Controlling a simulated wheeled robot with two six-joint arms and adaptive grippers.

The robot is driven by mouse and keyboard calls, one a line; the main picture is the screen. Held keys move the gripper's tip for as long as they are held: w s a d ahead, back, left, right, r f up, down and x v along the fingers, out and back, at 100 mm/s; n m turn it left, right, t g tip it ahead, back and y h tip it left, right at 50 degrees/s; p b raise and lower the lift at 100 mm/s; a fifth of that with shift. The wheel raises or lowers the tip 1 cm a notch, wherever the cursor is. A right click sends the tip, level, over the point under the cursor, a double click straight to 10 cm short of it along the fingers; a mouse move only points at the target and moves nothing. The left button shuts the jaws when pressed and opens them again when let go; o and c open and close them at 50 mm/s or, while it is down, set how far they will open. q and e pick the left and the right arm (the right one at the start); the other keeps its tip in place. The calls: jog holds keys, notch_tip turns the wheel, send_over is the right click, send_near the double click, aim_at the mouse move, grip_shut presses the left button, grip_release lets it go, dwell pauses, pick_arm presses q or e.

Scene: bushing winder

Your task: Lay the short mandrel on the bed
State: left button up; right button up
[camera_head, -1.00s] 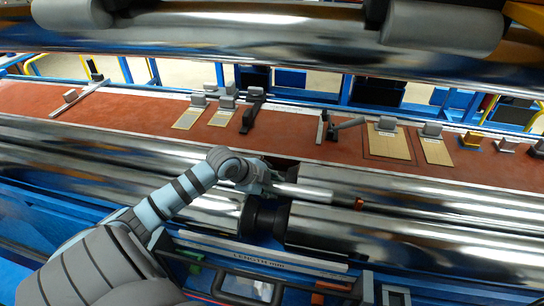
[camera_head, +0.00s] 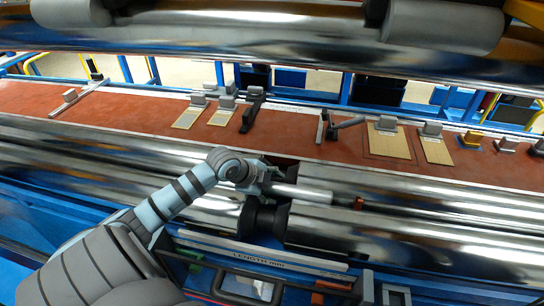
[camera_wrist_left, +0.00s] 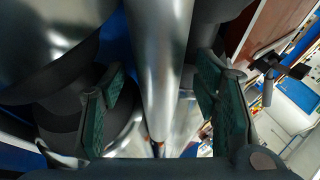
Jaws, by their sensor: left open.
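The short mandrel (camera_head: 303,193) is a smooth silver cylinder. In the head view it lies lengthwise along the polished rolls, its right end free; its left part is hidden by my gripper. My left gripper (camera_head: 267,182) is at its left end. In the left wrist view the mandrel (camera_wrist_left: 158,70) runs between the two green-padded fingers of my left gripper (camera_wrist_left: 162,90). The fingers are open, with gaps visible on both sides. I cannot tell whether the mandrel rests fully on the bed of rolls (camera_head: 400,195). My right gripper is not in view.
A large polished roll (camera_head: 230,40) spans the top. Behind the bed is a red-brown table (camera_head: 120,108) with tan plates (camera_head: 388,142) and small grey blocks. A blue frame and a ruler strip (camera_head: 240,252) lie in front.

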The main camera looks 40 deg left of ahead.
pick_arm(q)
jog(key=v, duration=0.7)
jog(key=shift+a, duration=0.2)
jog(key=shift+s+d+r, duration=0.15)
jog(key=shift+d+r, duration=0.05)
